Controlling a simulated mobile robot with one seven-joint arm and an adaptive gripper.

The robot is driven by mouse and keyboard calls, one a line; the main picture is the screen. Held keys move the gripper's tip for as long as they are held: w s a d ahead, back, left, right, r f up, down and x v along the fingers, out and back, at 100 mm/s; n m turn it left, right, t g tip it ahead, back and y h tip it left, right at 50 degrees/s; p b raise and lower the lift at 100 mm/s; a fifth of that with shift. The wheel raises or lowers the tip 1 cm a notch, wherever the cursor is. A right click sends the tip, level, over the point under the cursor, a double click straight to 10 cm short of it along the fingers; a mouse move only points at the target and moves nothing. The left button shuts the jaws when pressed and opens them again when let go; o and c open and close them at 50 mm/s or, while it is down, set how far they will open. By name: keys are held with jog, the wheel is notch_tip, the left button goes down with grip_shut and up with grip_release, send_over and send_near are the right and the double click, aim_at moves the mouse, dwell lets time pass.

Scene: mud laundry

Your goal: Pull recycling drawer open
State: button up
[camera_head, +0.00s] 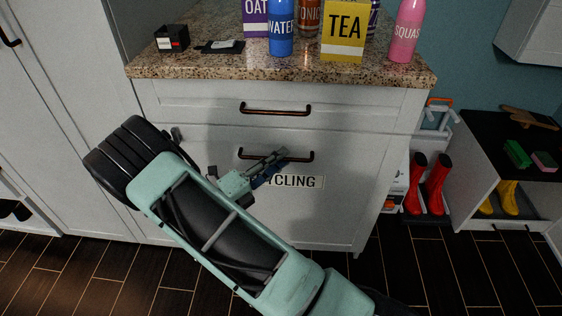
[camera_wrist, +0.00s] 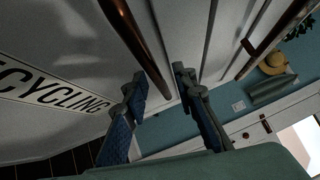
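The recycling drawer (camera_head: 345,205) is the large lower white front of the counter unit and looks shut. Its label, partly hidden by my gripper, reads "CYCLING" in the head view. Its dark copper bar handle (camera_head: 303,158) runs level above the label, and my gripper covers its middle. My gripper (camera_head: 278,161) is at the handle's right half. In the wrist view my gripper (camera_wrist: 161,76) is open, its blue-padded fingers apart. The handle (camera_wrist: 134,35) slants down, with its lower end between or just beyond the fingers. I cannot tell whether they touch it.
A shallower drawer with a similar handle (camera_head: 275,109) is directly above. The granite counter (camera_head: 230,70) holds bottles, boxes and a small black box. Red boots (camera_head: 436,185) and a dark-topped bench (camera_head: 500,145) stand at the right. Dark floor shows in front of the unit.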

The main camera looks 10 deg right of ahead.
jog(key=shift+w+d, duration=0.2)
jog(key=shift+d, duration=0.2)
jog(key=shift+c, duration=0.4)
grip_shut()
